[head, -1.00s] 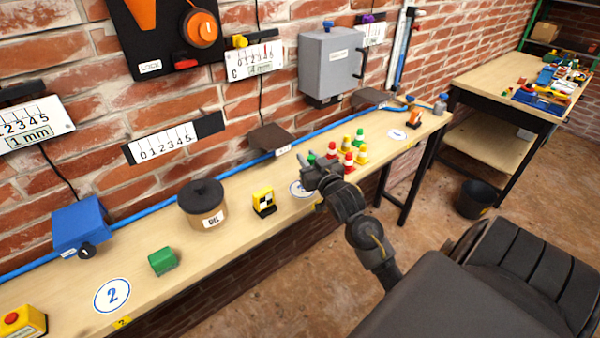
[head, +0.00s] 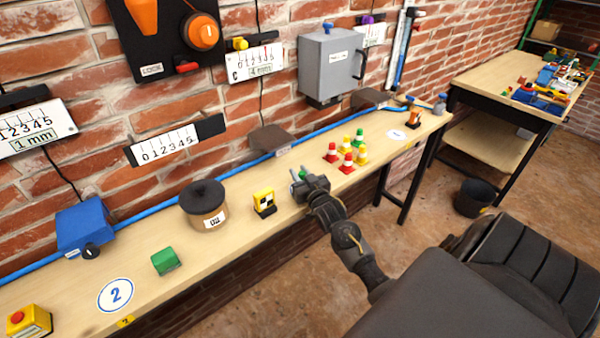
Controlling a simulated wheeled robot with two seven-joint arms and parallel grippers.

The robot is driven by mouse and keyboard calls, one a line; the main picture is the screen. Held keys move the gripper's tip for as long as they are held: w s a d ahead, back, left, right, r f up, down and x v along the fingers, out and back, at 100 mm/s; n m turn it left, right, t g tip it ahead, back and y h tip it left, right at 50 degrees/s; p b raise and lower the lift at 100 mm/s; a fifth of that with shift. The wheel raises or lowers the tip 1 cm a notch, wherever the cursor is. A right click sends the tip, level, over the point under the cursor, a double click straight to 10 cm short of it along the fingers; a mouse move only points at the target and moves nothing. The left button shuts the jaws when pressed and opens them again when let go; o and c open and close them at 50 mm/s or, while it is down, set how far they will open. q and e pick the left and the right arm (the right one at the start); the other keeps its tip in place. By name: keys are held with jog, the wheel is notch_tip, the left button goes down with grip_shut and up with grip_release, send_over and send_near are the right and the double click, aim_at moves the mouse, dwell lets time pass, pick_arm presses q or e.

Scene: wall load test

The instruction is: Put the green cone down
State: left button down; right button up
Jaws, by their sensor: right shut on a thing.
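My right gripper (head: 298,183) is over the middle of the wooden shelf, its fingers pointing left. It is shut on a green cone (head: 303,174), of which only a small green part shows behind the fingers. I cannot tell whether the cone touches the shelf. Another green cone (head: 359,138) stands at the back of a group with red cones (head: 331,153) and yellow cones (head: 362,156), to the right of the gripper. My left gripper is not in view.
The long wooden shelf (head: 240,248) runs along the brick wall. A yellow-black block (head: 264,203), a lidded brown pot (head: 206,212) and a green block (head: 165,261) stand left of the gripper. A blue pipe (head: 150,212) follows the wall. A white disc marked 2 (head: 116,296) lies at left.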

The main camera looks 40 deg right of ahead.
jog(key=o, duration=1)
jog(key=shift+f, duration=0.1)
jog(key=b+v, duration=0.1)
jog(key=v, duration=1.1)
jog(key=shift+a+b, duration=0.1)
jog(key=shift+b, duration=0.3)
